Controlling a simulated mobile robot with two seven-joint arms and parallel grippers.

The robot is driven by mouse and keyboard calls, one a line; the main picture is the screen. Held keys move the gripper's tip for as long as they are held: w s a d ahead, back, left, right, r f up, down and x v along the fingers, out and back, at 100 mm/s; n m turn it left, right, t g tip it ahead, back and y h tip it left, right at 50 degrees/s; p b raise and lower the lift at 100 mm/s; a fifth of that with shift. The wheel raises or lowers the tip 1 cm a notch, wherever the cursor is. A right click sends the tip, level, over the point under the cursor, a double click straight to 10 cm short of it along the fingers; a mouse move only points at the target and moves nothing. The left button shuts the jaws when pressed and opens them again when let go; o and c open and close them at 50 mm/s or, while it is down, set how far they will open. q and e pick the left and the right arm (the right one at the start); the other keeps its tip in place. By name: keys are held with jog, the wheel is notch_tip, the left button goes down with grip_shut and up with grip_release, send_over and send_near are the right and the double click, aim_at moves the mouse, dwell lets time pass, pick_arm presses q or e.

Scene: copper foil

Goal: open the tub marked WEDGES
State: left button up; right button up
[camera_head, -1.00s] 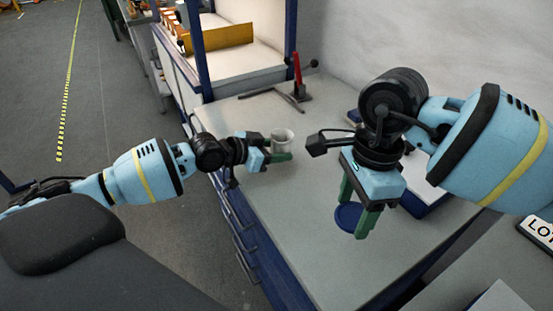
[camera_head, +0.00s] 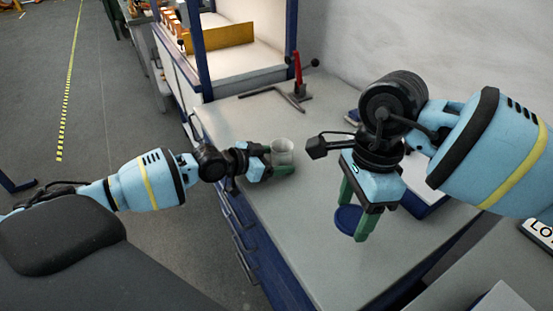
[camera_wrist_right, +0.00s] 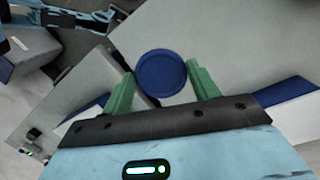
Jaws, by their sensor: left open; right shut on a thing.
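A pale, open-topped tub (camera_head: 283,147) stands at the left part of the grey worktop; no marking on it is readable. My left gripper (camera_head: 279,160) is open at the tub, with a green finger beside its lower near side; the far finger is mostly hidden. A round blue lid (camera_head: 348,218) is between the green fingers of my right gripper (camera_head: 357,215), which is shut on it, right of and nearer than the tub. The lid (camera_wrist_right: 160,73) also shows between the fingertips in the right wrist view.
A blue-edged pale object (camera_head: 420,190) is partly hidden behind my right gripper. The worktop (camera_head: 300,225) is clear between the tub and its near edge.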

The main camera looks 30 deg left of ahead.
pick_arm(q)
jog(key=shift+r, duration=0.1)
jog(key=shift+a+r, duration=0.1)
jog(key=shift+r, duration=0.1)
pick_arm(e)
jog(key=shift+r, duration=0.3)
pick_arm(q)
notch_tip(320, 180, up, 4)
jog(key=p, duration=0.1)
send_over(239, 181)
jog(key=shift+r, duration=0.15)
pick_arm(e)
jog(key=shift+r, duration=0.9)
